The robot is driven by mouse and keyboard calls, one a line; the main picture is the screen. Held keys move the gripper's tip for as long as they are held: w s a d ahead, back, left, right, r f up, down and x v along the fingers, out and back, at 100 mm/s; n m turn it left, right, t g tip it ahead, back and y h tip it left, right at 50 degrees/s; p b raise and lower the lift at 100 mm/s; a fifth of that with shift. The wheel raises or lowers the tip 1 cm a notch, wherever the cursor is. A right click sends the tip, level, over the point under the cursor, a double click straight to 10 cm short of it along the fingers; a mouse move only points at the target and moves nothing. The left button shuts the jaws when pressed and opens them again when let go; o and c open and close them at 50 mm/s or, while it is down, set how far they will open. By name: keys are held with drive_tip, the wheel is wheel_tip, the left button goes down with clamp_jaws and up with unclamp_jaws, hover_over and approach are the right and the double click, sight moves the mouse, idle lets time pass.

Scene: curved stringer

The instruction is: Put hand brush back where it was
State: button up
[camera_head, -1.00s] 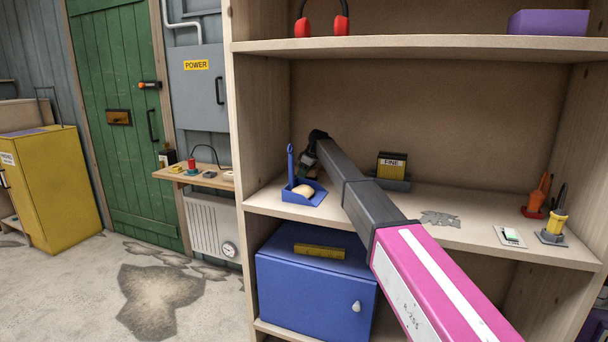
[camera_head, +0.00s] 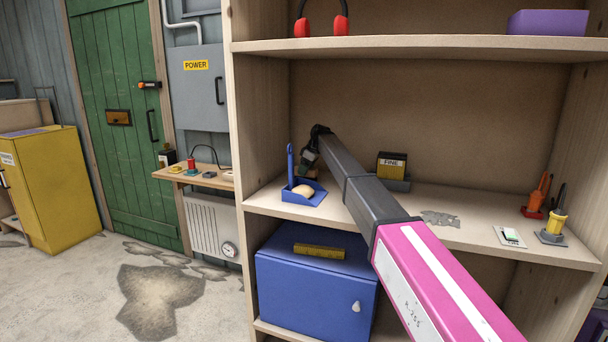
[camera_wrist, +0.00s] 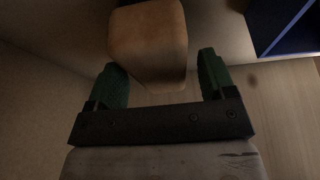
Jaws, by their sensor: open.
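My gripper (camera_head: 308,160) is at the back left of the middle shelf (camera_head: 450,232), behind the blue dustpan (camera_head: 290,196). In the wrist view its two green fingertips (camera_wrist: 164,80) are apart. A tan wooden block with a dark part (camera_wrist: 148,45), which looks like the hand brush, stands just ahead of and between the fingers. I cannot tell whether they touch it. In the head view, my gripper mostly hides this block. A rounded beige piece (camera_head: 304,190) lies in the dustpan. The dustpan also shows at the wrist view's upper right (camera_wrist: 285,25).
A yellow-and-black box marked FINE (camera_head: 392,166) stands on the shelf right of my arm. A grey patch (camera_head: 440,218), a small white item (camera_head: 510,237) and orange and yellow-handled tools (camera_head: 557,222) are farther right. The upper shelf (camera_head: 420,45) is overhead. A blue cabinet (camera_head: 315,285) is below.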

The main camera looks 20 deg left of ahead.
drive_tip(key=v, duration=0.9)
drive_tip(key=shift+d+r, duration=0.1)
drive_tip(key=shift+r, duration=0.2)
